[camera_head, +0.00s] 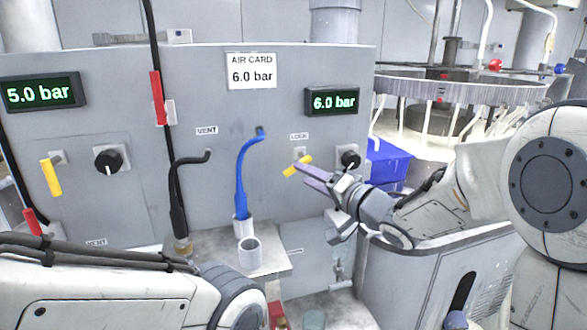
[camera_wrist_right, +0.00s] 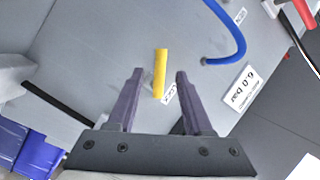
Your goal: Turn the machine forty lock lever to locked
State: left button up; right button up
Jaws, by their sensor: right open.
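The yellow lock lever (camera_head: 298,166) is on the grey panel under a small LOCK label (camera_head: 299,136). It lies slanted in the head view, its right end higher. In the right wrist view the yellow lever (camera_wrist_right: 160,72) shows between and beyond the two fingers. My right gripper (camera_head: 307,175) is open at the lever's lower right, and its fingers (camera_wrist_right: 157,75) stand on either side of the lever in the wrist view. I cannot tell whether they touch it. My left arm comes in at the lower left, but its gripper is not visible.
A black knob (camera_head: 349,159) sits right of the lever, below a 6.0 bar display (camera_head: 332,102). A blue hose (camera_head: 241,180) hangs at its left into a white cup. Another yellow lever (camera_head: 51,177) is at far left. A blue bin (camera_head: 388,163) stands behind my right arm.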

aim_at(293, 169)
jog(key=shift+p+x, duration=0.35)
jog(key=shift+x, duration=2.45)
grip_shut()
